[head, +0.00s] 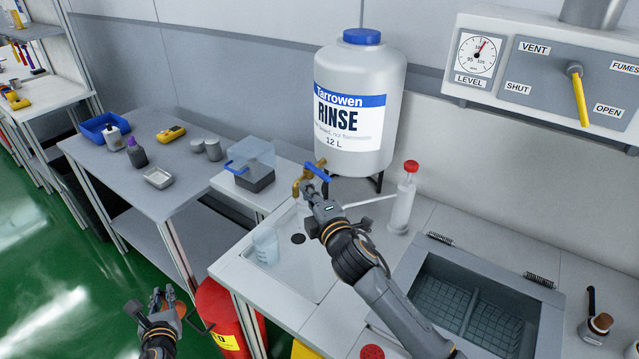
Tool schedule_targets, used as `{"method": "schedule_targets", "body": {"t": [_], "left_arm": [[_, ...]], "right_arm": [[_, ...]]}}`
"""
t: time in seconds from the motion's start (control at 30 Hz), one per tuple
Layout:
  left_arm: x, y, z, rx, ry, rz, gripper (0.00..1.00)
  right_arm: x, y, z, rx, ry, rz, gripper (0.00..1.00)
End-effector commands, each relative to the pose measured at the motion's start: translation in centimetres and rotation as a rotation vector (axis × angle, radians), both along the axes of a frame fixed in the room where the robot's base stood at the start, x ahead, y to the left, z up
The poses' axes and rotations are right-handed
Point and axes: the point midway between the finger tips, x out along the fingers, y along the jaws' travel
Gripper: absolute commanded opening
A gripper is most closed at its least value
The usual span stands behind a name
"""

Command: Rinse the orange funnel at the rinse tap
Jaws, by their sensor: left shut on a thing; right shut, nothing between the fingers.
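My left gripper (163,301) is low at the lower left, over the green floor and left of the red cylinder. It is shut on the orange funnel (181,309), of which only a small part shows behind the fingers. The brass rinse tap (302,181) with its blue lever (318,171) sits under the white RINSE tank (352,105). My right gripper (313,196) is shut and empty just below the lever; I cannot tell whether it touches it. The white sink basin (305,278) with a dark drain (298,239) lies below the tap, partly hidden by my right arm.
A clear beaker (265,246) stands at the basin's left side. A red-capped wash bottle (402,200) stands right of the tap. A red cylinder (222,313) stands before the counter. A clear box (251,165) and grey table (150,200) are to the left; a grey sunken tray (465,300) is at right.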

Motion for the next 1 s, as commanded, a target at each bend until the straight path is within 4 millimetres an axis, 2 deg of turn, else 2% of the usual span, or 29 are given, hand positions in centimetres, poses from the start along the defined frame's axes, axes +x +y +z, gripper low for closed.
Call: {"method": "schedule_targets", "body": {"t": [0.03, 0.2, 0.67, 0.9, 1.0], "left_arm": [[0.0, 0.0, 0.7, 0.000, -0.001, 0.000, 0.00], [0.0, 0.0, 1.1, 0.000, -0.001, 0.000, 0.00], [0.0, 0.0, 1.2, 0.000, -0.001, 0.000, 0.00], [0.0, 0.0, 1.8, 0.000, -0.001, 0.000, 0.00], [0.0, 0.0, 1.7, 0.000, -0.001, 0.000, 0.00]], "right_arm": [[0.6, -1.0, 0.2, -0.005, 0.002, -0.006, 0.00], [1.5, -2.3, 0.1, -0.003, 0.002, -0.004, 0.00], [1.8, -2.8, 0.0, -0.002, 0.001, -0.004, 0.00], [3.0, -5.3, 0.0, -0.005, 0.001, -0.005, 0.00], [3.2, -5.5, 0.0, -0.001, 0.002, -0.005, 0.00]]}}
